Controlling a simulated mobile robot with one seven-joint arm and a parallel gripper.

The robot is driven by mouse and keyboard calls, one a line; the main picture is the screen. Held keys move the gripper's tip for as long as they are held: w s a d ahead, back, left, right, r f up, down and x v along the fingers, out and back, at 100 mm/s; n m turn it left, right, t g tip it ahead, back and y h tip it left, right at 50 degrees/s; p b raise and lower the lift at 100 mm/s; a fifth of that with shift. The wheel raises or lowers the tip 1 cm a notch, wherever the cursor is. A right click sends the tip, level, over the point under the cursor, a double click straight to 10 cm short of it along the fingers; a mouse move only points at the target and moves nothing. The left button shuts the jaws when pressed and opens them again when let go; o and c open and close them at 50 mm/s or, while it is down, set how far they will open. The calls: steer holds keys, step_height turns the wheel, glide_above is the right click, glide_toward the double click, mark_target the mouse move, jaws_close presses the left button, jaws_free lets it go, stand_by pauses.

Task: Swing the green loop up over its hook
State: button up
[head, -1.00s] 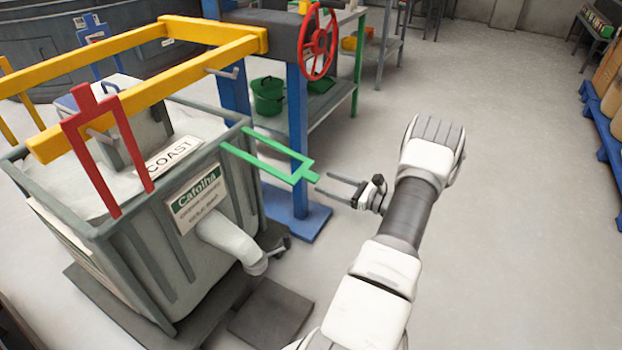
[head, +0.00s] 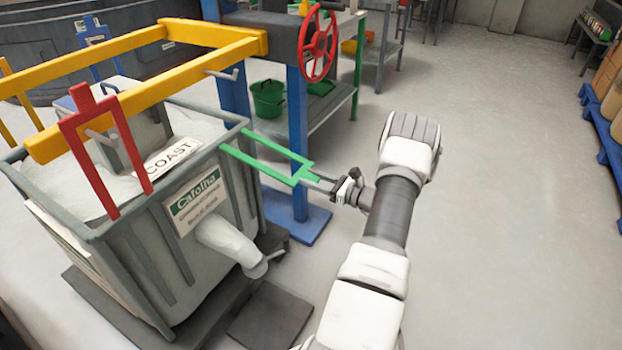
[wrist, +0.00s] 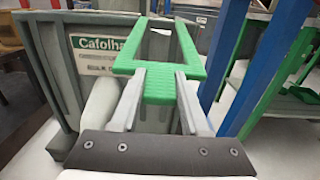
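The green loop (head: 272,163) is hinged on the grey bin's rim and sticks outward, roughly level, with a short tab at its outer end. A grey hook (head: 226,74) juts from the yellow frame, above and to the left of the loop's tab. My gripper (head: 318,180) is at the tab. In the wrist view, the green loop (wrist: 160,62) lies ahead, and the fingers of my gripper (wrist: 160,76) stand apart on either side of its tab. No firm grip on it shows. The head view partly hides the fingers behind the tab.
The grey bin (head: 160,260) has a pale spout (head: 228,240) below the loop. A red loop (head: 80,130) stands upright at its grey hook. A blue post (head: 297,130) with a red handwheel (head: 318,46) stands behind the green loop.

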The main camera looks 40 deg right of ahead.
jaws_close()
stand_by(1.0)
